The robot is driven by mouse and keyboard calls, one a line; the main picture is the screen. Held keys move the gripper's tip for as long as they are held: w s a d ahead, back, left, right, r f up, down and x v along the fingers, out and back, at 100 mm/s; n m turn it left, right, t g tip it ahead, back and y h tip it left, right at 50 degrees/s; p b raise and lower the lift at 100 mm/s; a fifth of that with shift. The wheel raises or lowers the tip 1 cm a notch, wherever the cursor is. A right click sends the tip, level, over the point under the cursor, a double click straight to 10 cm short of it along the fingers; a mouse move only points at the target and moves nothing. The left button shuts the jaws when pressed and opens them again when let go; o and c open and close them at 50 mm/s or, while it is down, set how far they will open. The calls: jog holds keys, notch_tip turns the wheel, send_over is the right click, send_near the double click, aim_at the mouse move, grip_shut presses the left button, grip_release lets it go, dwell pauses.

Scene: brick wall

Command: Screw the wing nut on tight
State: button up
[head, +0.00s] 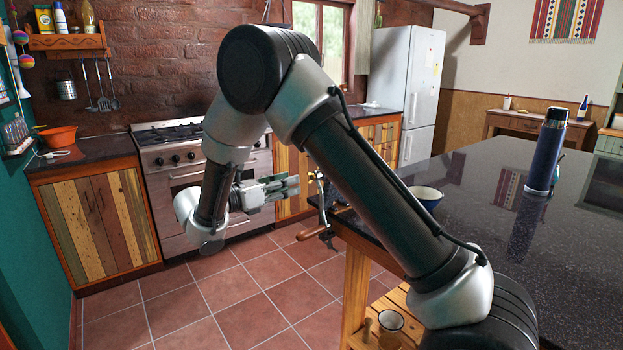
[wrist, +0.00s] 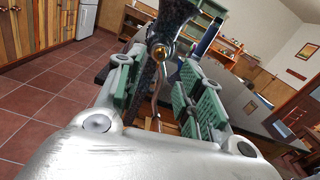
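A dark metal device (wrist: 174,18), which looks like a hand grinder, is clamped at the counter's near corner. A small brass-coloured piece (wrist: 160,51), seemingly the wing nut, shows on its end between my fingertips in the wrist view; its wings are too small to make out. A thin crank arm (wrist: 156,100) runs down from it. A wooden handle (head: 312,231) shows below in the head view. My gripper (head: 297,186) is open and level, pointing at the device from the left. Its green-padded fingers (wrist: 160,68) stand apart with nothing clasped; contact with the brass piece cannot be told.
The dark speckled counter (head: 485,195) extends right, bearing a blue bowl (head: 426,197) and a blue flask (head: 546,152). A mug (head: 391,320) stands on the wooden shelf below. The stove (head: 185,170) is behind my arm. The tiled floor at left is clear.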

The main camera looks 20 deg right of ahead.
jog(key=x, duration=0.6)
jog(key=shift+d, duration=0.35)
jog(key=shift+w, duration=0.1)
jog(key=shift+c, duration=0.3)
grip_shut()
jog(key=m, duration=2.7)
jog(key=shift+m, duration=0.3)
jog(key=shift+o, duration=0.4)
grip_release()
